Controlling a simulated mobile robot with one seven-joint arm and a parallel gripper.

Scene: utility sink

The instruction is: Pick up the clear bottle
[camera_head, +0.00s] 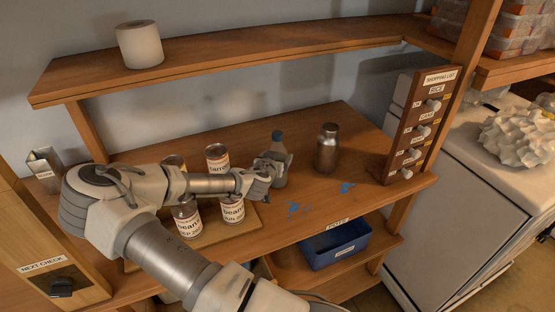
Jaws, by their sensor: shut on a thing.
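The clear bottle (278,148) stands upright on the wooden shelf, left of a dark metal bottle. It looks greyish with a blue cap. My gripper (275,168) is at the bottle's body and shut on it, with my arm reaching in from the lower left. The fingers hide part of the bottle. Whether its base touches the shelf is hard to tell.
Several bean cans (217,158) stand on a board just left of my gripper. A dark metal bottle (327,148) stands to the right. A shopping list board (420,125) rises at the shelf's right end. An upper shelf (250,55) carries a paper roll (139,45).

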